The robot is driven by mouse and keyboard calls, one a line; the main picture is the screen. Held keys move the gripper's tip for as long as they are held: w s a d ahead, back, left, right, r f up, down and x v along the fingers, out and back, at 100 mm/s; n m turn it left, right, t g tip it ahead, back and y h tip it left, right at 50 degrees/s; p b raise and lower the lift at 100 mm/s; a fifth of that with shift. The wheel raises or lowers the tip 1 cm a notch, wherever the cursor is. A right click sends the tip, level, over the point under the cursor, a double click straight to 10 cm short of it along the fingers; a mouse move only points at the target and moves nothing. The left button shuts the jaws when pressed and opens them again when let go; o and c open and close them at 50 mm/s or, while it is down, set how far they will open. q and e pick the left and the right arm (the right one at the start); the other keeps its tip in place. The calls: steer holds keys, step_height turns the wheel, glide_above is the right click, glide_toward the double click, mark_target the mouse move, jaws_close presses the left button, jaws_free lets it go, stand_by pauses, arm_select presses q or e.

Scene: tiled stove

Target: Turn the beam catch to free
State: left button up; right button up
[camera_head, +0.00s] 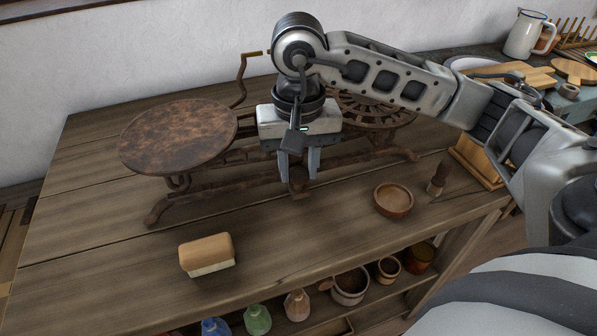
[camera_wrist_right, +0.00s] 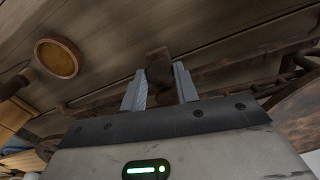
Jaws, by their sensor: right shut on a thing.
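A rusty balance scale stands on the wooden table, with a round brown plate (camera_head: 180,137) at its left and a slotted round plate (camera_head: 378,110) at its right, partly behind my arm. My right gripper (camera_head: 299,176) points down at the middle of the scale's front beam. It is shut on a small rusty piece, the beam catch (camera_head: 298,186). In the right wrist view the catch (camera_wrist_right: 158,68) sits between the two fingers of my right gripper (camera_wrist_right: 160,85). Which way the catch is turned I cannot tell. My left gripper is not in view.
A wooden-backed block (camera_head: 207,254) lies at the front left of the table (camera_head: 120,225). A wooden bowl (camera_head: 393,200) and a small brush (camera_head: 438,180) stand right of the gripper. A cranked handle (camera_head: 242,80) rises behind. The table's front middle is clear.

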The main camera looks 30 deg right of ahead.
mark_target(298, 172)
arm_select(q)
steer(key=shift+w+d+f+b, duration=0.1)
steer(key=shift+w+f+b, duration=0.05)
steer(key=shift+b, duration=0.45)
arm_select(e)
steer(key=shift+m, duration=1.3)
steer(key=o, duration=1)
steer(key=shift+c, duration=0.2)
steer(key=shift+r, duration=0.15)
arm_select(q)
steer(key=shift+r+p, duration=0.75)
steer(key=shift+p, duration=1.2)
arm_select(e)
step_height(298, 172, up, 16)
